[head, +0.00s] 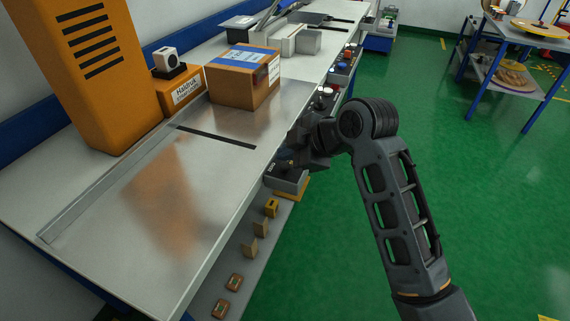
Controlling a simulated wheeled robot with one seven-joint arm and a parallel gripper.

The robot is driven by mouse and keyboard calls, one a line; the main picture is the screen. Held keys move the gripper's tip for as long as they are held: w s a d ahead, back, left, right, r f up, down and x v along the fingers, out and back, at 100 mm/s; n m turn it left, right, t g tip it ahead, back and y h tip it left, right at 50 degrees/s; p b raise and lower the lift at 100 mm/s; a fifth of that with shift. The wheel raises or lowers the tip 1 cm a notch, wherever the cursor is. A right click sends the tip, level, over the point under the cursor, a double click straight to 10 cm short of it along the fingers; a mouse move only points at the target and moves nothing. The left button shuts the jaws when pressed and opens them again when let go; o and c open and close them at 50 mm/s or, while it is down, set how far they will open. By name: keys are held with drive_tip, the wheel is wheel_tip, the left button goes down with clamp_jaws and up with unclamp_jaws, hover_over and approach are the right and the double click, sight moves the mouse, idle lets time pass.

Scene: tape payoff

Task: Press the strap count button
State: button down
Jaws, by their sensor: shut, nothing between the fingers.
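My gripper (294,158) is at the front edge of the steel table, its fingers shut and empty. It is over or against a grey control box (290,184) below the table edge, and it hides much of that box's face. A small blue part shows at the fingertips; I cannot tell whether it is a button or whether the fingers touch it. Farther along the edge, another control box (328,91) bears red and white buttons, and one beyond it (346,60) bears orange and blue ones. The labels are too small to read, so I cannot tell which is the strap count button.
A taped cardboard box (240,80) stands on the steel table (120,230), near a tall orange machine housing (85,65). Several small items lie on a low ledge (240,270) below the edge. A blue-framed shelf rack (510,65) stands at right; the green floor between is clear.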

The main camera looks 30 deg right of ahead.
sight(288, 167)
drive_tip(key=shift+f, duration=0.15)
idle(0.3)
drive_tip(key=shift+f, duration=0.3)
drive_tip(key=shift+f+b, duration=0.45)
drive_tip(key=shift+f, duration=0.1)
idle(0.7)
idle(0.3)
drive_tip(key=shift+r+p, duration=0.9)
drive_tip(key=shift+r, duration=0.1)
drive_tip(key=shift+r, duration=0.1)
wheel_tip(288, 167, up, 5)
drive_tip(key=p, duration=0.4)
idle(0.5)
